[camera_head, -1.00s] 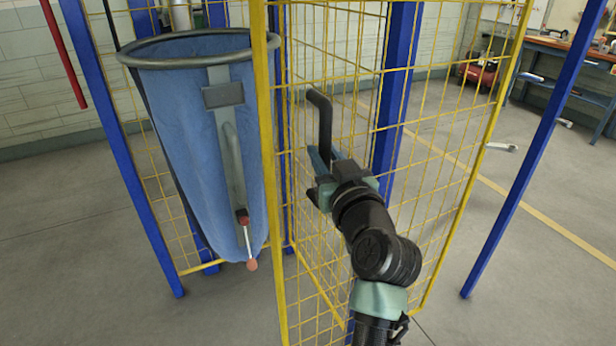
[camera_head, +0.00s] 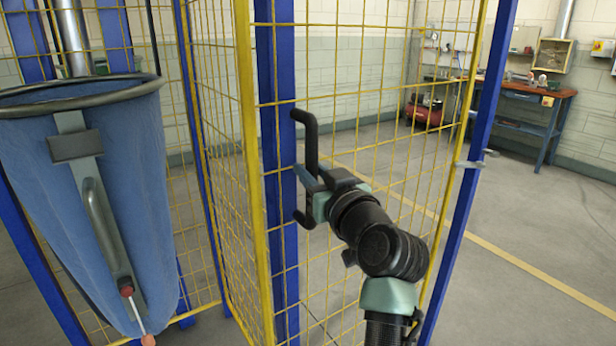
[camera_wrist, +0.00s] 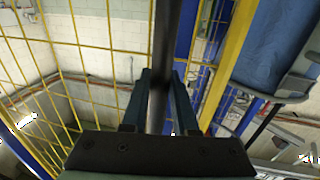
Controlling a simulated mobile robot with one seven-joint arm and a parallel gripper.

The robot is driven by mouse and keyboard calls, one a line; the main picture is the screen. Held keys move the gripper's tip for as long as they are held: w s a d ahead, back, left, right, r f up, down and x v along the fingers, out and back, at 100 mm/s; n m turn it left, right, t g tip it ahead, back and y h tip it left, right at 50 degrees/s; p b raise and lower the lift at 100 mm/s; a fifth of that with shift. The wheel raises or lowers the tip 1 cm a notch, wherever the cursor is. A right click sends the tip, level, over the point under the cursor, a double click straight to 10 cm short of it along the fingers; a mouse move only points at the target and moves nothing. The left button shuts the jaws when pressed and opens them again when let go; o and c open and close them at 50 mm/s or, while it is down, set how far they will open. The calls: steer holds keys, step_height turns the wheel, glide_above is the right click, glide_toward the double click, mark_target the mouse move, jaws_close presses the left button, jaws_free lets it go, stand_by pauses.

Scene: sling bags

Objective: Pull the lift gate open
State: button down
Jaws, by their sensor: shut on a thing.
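The lift gate (camera_head: 400,103) is a yellow wire-mesh panel with a yellow frame, in the middle of the head view. Its black upright handle (camera_head: 309,135) is bent at the top and stands near the gate's left side. My gripper (camera_head: 308,184) is shut on the handle at about its middle. In the wrist view, the dark handle bar (camera_wrist: 166,35) runs between the two blue-grey fingers of my gripper (camera_wrist: 161,85). The fingers cover part of the handle. A grey metal piece (camera_head: 470,164) shows at the gate's right edge, by a blue post.
A blue bag-like container (camera_head: 130,190) with a dark rim hangs at the left. Blue posts (camera_head: 458,240) stand on both sides of the mesh. A workbench (camera_head: 520,125) and red machine (camera_head: 422,112) are at the back right. The floor (camera_head: 540,225) at right is clear.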

stand_by(0.3)
steer(key=c, duration=0.7)
jaws_free()
steer(key=v, duration=1.3)
steer(key=shift+b, duration=0.4)
